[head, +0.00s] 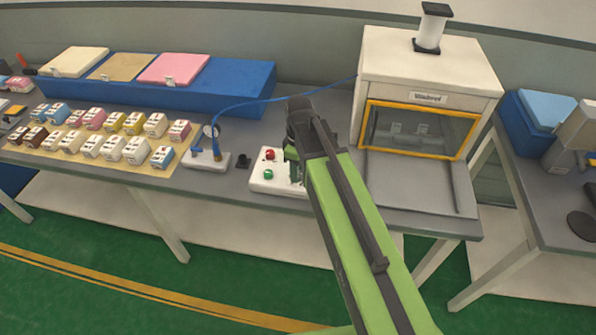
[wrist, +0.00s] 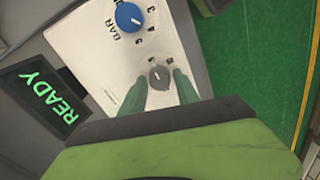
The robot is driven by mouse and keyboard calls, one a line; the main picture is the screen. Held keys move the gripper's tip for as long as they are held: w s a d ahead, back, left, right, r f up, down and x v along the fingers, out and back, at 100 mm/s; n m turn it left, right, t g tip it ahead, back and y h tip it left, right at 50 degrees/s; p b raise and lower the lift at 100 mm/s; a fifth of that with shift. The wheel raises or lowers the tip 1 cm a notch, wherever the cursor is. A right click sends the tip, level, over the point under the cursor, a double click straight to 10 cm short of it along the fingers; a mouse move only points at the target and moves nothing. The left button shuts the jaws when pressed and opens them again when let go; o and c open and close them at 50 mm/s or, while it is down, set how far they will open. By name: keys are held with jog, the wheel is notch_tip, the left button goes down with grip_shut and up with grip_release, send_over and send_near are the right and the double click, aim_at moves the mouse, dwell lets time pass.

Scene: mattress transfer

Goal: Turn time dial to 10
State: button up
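In the wrist view, a white control panel (wrist: 98,50) carries a small grey dial (wrist: 159,77) and a blue dial (wrist: 129,17) marked BAR. The grey dial looks like the time dial; I cannot read its setting. My gripper (wrist: 160,82) has its two green fingers apart, one on each side of the grey dial, with a small gap showing. A black display (wrist: 44,90) reads READY in green. In the head view the white control box (head: 262,185) shows a red button (head: 270,154) and a green button (head: 268,174); my arm hides its dials.
A white oven-like machine (head: 430,62) with a yellow-framed window stands right of the box. A blue cable (head: 262,101) runs to a small stand (head: 205,160) on the left. Several small boxes (head: 110,148) lie further left. A second table with a blue bin (head: 535,120) is at right.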

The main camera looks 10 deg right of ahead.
grip_shut()
jog(key=shift+m, duration=0.3)
jog(key=m, duration=1.1)
jog(key=shift+d, duration=0.1)
dwell(0.5)
jog(key=shift+o, duration=2)
grip_release()
